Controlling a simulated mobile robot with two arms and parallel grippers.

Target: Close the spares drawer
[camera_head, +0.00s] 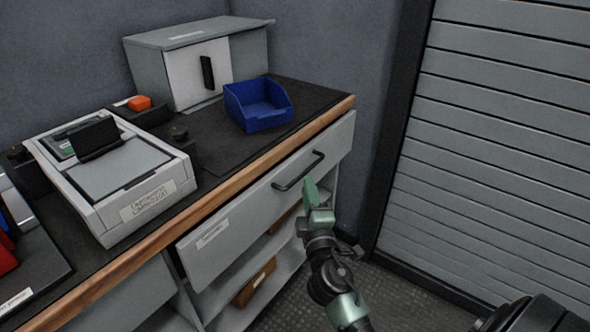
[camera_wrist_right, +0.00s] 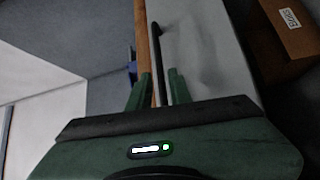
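The spares drawer has a grey front (camera_head: 255,212) with a label and a black bar handle (camera_head: 299,171), just under the bench's wooden edge. A narrow dark gap shows at its left end; how far it stands out is hard to tell. My right gripper (camera_head: 311,190) is at the handle's right-hand, lower side. In the right wrist view my right gripper (camera_wrist_right: 160,88) has its two green fingers apart, with the handle (camera_wrist_right: 158,45) running in line between or just beyond them. Whether they touch it cannot be told. My left gripper is not in view.
On the bench (camera_head: 215,150) stand a blue bin (camera_head: 258,104), a grey cabinet (camera_head: 200,65) and a white device (camera_head: 118,178). Open shelves below the drawer hold brown boxes (camera_head: 255,282). A slatted shutter (camera_head: 490,150) is on the right. Floor shows below.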

